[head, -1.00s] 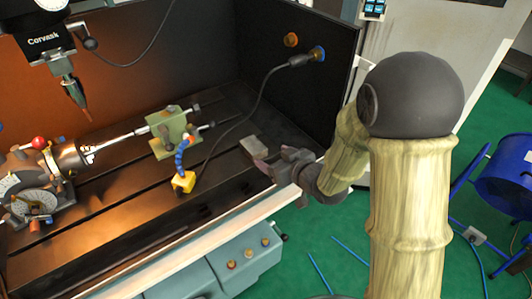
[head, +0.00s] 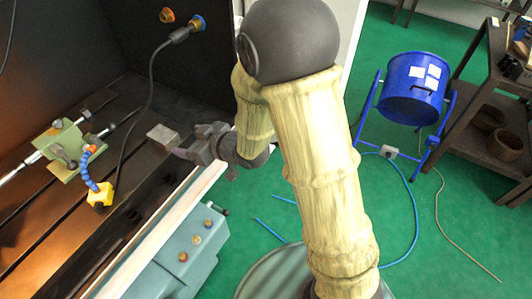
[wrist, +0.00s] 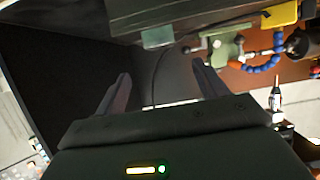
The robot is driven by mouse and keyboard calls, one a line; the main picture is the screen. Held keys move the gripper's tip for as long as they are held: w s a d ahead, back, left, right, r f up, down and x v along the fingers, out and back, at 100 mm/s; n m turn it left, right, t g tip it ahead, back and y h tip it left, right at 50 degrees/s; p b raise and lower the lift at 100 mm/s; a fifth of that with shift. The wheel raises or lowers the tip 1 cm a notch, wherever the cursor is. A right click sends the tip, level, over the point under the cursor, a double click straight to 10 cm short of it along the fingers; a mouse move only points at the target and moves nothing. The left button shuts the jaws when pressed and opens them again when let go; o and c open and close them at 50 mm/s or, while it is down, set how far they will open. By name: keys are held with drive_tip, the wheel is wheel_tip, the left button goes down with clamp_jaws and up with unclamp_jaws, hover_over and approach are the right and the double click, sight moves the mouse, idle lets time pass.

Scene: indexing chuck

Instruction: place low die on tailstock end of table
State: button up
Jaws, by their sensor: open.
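A small grey block, which looks like the low die (head: 162,134), lies on the dark slotted table (head: 62,205) near its right end, past the green tailstock (head: 62,148). It also shows in the wrist view as a grey-green block (wrist: 157,37). My gripper (head: 183,152) is just to the right of and in front of the block. In the wrist view its two fingers (wrist: 162,80) are spread with nothing between them, and the block is beyond their tips.
A yellow base with a blue jointed hose (head: 99,195) stands in front of the tailstock. A black cable (head: 150,85) hangs from the dark wall to the table. A pale rail (head: 165,230) edges the table. A blue drum (head: 412,88) stands on the green floor at right.

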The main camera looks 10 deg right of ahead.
drive_tip(key=w+d+m+h, duration=0.1)
drive_tip(key=d+m+h, duration=0.3)
drive_tip(key=d, duration=0.6)
drive_tip(key=s+d+m+g+h, duration=0.5)
drive_tip(key=s+d+g+h, duration=0.1)
drive_tip(key=s+d, duration=0.8)
drive_tip(key=shift+d+f+m, duration=0.4)
drive_tip(key=shift+d+f, duration=0.05)
drive_tip(key=shift+d, duration=0.2)
